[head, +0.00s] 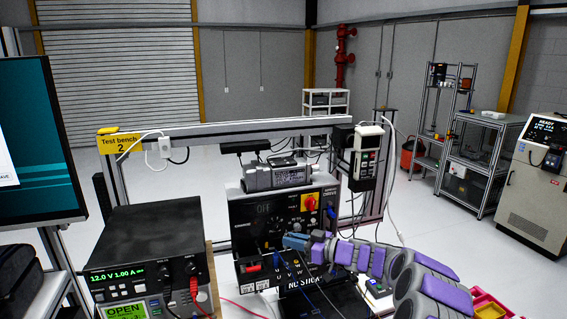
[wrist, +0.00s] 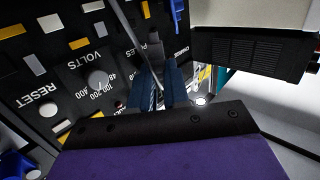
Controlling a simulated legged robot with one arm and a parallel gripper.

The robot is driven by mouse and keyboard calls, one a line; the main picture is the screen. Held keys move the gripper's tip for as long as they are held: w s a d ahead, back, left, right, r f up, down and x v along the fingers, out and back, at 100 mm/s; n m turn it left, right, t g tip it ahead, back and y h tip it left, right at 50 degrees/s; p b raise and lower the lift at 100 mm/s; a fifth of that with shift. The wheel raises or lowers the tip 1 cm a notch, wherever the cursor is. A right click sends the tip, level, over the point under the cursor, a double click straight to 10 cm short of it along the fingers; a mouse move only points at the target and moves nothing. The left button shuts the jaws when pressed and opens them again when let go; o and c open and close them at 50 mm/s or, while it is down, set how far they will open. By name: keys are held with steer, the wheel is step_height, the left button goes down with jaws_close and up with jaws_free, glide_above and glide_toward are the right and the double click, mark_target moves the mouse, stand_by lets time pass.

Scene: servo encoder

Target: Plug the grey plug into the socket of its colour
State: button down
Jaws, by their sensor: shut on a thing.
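My gripper (head: 297,242) is at the front of the black test unit (head: 245,228), low on its panel. In the wrist view my gripper's two blue fingers (wrist: 157,82) are shut on a dark grey plug (wrist: 154,45), which sticks out past the fingertips toward the panel. A thin grey cable passes close to it. In the wrist view the black panel (wrist: 55,65) carries yellow, white and grey markings, a round knob and the words VOLTS and RESET. I cannot tell which opening is the grey socket, nor whether the plug touches the panel.
A blue connector (wrist: 178,15) stands near the plug at the top of the wrist view. A red connector (head: 252,267) is on the lower panel. A grey motor (head: 277,175) sits on the unit. A power supply (head: 150,265) stands left, and a pendant (head: 366,155) hangs right.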

mark_target(293, 267)
steer(key=shift+f, duration=1.45)
steer(key=f+b, duration=0.1)
steer(key=b, duration=0.2)
steer(key=shift+f, duration=0.25)
steer(key=shift+f+b, duration=0.2)
steer(key=shift+b, duration=0.2)
steer(key=shift+f+b, duration=0.65)
steer(key=shift+b, duration=0.5)
steer(key=shift+s+b, duration=0.1)
steer(key=shift+b, duration=2.85)
steer(key=shift+f+b, duration=0.1)
steer(key=shift+b, duration=0.2)
steer(key=c, duration=1)
jaws_free()
steer(key=shift+c, duration=0.2)
